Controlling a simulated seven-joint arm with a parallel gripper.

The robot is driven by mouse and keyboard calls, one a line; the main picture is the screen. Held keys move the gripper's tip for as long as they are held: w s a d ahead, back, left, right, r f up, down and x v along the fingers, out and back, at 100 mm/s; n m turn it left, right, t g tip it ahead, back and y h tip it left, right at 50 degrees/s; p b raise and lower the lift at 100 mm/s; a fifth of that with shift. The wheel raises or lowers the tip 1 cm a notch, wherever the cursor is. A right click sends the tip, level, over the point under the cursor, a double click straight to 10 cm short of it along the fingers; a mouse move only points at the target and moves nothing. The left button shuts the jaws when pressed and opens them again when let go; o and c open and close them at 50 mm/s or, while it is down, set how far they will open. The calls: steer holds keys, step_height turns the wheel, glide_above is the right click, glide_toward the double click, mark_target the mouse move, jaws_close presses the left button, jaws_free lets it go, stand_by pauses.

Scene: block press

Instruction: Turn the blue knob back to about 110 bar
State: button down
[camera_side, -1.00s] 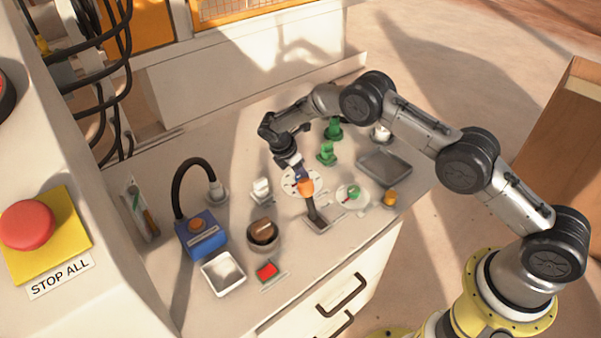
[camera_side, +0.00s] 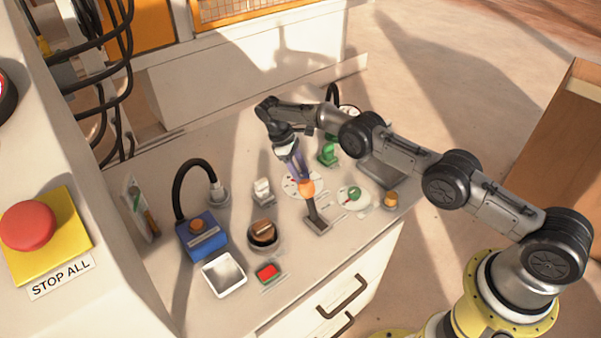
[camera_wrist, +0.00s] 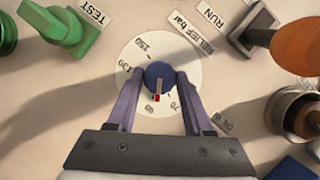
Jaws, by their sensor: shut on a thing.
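The blue knob (camera_wrist: 158,74) sits in the middle of a round white dial (camera_wrist: 137,57) marked in bar, next to a "RELIEF bar" label. My gripper (camera_wrist: 159,80) is shut on the knob, one purple finger on each side. The knob's pale pointer line, with a red mark at its end, points towards the bottom of the wrist view, between 70 and 90. The 130 and 150 marks show at the upper left; 110 is hidden behind the left finger. In the side view, the gripper (camera_side: 301,178) is down at the dial (camera_side: 290,188), and the knob is hidden.
An orange-topped lever (camera_side: 306,188) stands close in front of the gripper, with "RUN" beside its base. A green handle (camera_wrist: 67,27) is near the "TEST" label. A second dial with a green knob (camera_side: 354,194), a brown-topped pot (camera_side: 262,232) and a blue box (camera_side: 202,238) stand nearby.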

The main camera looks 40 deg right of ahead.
steer(key=shift+m, duration=0.7)
steer(key=shift+m+g+y, duration=0.3)
steer(key=shift+c, duration=1.5)
jaws_free()
